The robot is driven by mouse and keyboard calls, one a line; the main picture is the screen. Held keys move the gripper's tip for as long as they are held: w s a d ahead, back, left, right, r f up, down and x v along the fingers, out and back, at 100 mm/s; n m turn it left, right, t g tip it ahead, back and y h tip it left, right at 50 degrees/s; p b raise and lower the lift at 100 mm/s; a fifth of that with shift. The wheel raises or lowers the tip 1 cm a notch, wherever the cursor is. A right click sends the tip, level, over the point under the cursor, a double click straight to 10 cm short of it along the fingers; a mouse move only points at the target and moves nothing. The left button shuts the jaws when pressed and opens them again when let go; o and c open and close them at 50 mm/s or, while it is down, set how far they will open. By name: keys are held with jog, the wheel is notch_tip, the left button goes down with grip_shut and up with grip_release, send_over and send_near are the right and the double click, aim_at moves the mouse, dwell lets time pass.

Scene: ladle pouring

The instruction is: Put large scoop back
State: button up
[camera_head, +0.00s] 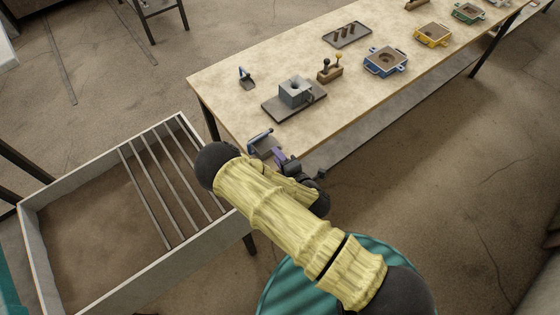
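The large scoop (263,143), a grey pan with a blue rim, shows at the near corner of the long table. My gripper (286,162) is at the scoop's handle end, just past the table edge, and appears shut on it. The fingers are small and partly hidden by my yellow arm. I cannot tell whether the pan touches the tabletop. A smaller blue and grey scoop (246,78) stands on the table near its left end.
On the table (215,85) are a grey block with a hole (295,92) on a dark plate, a wooden block with knobs (330,71), a dark tray (347,35), a blue mould (385,61) and a yellow mould (432,34). A sand bin (40,250) with bars stands at left.

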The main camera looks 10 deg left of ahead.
jog(key=shift+s+d+r, duration=0.15)
jog(key=shift+s+d, duration=0.1)
dwell(0.7)
jog(key=w+d+r+m+g+h, duration=0.1)
jog(key=w+d+r+m+h, duration=0.3)
jog(key=d+m, duration=0.45)
jog(key=w+d+r+m+g+h, duration=0.1)
jog(key=w+d+r+m+h, duration=0.1)
jog(key=d+r+m+h, duration=0.55)
jog(key=s+d+r+m+g, duration=0.3)
jog(key=s+d+r+m, duration=0.2)
jog(key=s, duration=0.3)
jog(key=s+d+r+m+g, duration=0.3)
jog(key=s+d+r+m, duration=0.2)
jog(key=s+r, duration=0.1)
jog(key=shift+s+r+m+g+y, duration=0.35)
jog(key=shift+s+m+g+y, duration=0.1)
jog(key=shift+s, duration=0.4)
